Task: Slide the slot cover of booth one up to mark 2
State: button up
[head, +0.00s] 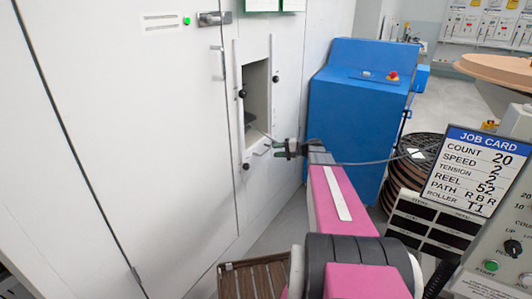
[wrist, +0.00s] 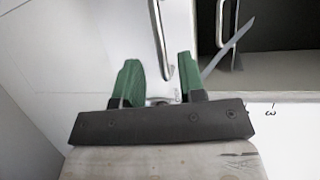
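The booth's slot (head: 257,95) is an upright opening in the white wall in the head view, with narrow rails and dark knobs at its sides. A small pale ledge or handle (head: 262,147) shows at its lower end; I cannot tell whether it belongs to the slot cover. In the wrist view my gripper (wrist: 158,85) is open, with nothing clearly held. A metal bar (wrist: 160,40) lies beyond the gap between the fingers.
A blue cabinet (head: 355,110) with a red button stands right of the slot. A job card (head: 475,172) and a control panel (head: 510,240) are at the right. A brown slatted crate (head: 255,277) is at the bottom. A thin grey cable (head: 375,162) runs near my arm.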

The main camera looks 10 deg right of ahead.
aim_at(267, 151)
jog(key=shift+x, duration=2.9)
grip_shut()
